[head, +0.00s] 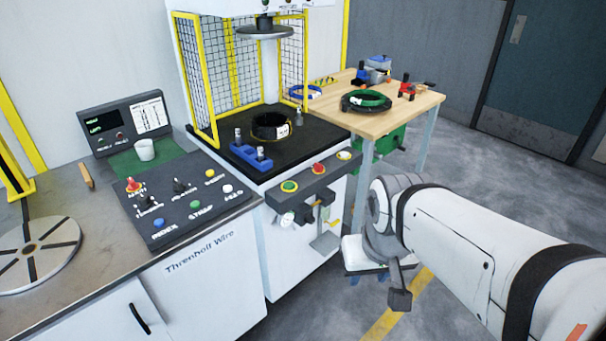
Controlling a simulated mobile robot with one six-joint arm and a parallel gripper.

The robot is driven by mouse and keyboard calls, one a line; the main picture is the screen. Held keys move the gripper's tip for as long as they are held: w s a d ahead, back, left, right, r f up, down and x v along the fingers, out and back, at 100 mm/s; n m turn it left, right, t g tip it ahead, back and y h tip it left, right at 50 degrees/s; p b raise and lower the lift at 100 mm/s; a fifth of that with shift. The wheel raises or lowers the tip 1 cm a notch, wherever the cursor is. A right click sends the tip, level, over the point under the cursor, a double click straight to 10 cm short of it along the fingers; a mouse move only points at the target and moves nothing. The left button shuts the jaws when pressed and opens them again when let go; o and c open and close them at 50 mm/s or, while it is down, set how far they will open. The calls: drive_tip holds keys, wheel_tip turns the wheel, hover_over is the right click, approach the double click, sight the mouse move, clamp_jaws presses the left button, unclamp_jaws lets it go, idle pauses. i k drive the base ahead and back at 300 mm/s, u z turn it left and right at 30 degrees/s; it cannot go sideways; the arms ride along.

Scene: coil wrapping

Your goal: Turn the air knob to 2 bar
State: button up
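A round gauge (287,218) with a pale face sits under the button bar on the front of the white press. Beside it is a small dark knob (305,215), which seems to be the air knob. The gauge reading and any knob marks are too small to read. My gripper (368,274) is at the end of my white arm, right of the press front and lower than the knob, apart from it in the picture. Its fingers are small and partly hidden by my wrist, so their opening is unclear.
The button bar (312,178) juts out above the gauge. A grey bench with a control panel (178,198) stands to the left. A wooden table (412,104) with a green coil (366,101) stands behind my arm. The floor at right is clear.

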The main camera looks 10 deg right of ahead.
sight(309, 218)
drive_tip(key=i, duration=1.4)
drive_tip(key=u, duration=0.05)
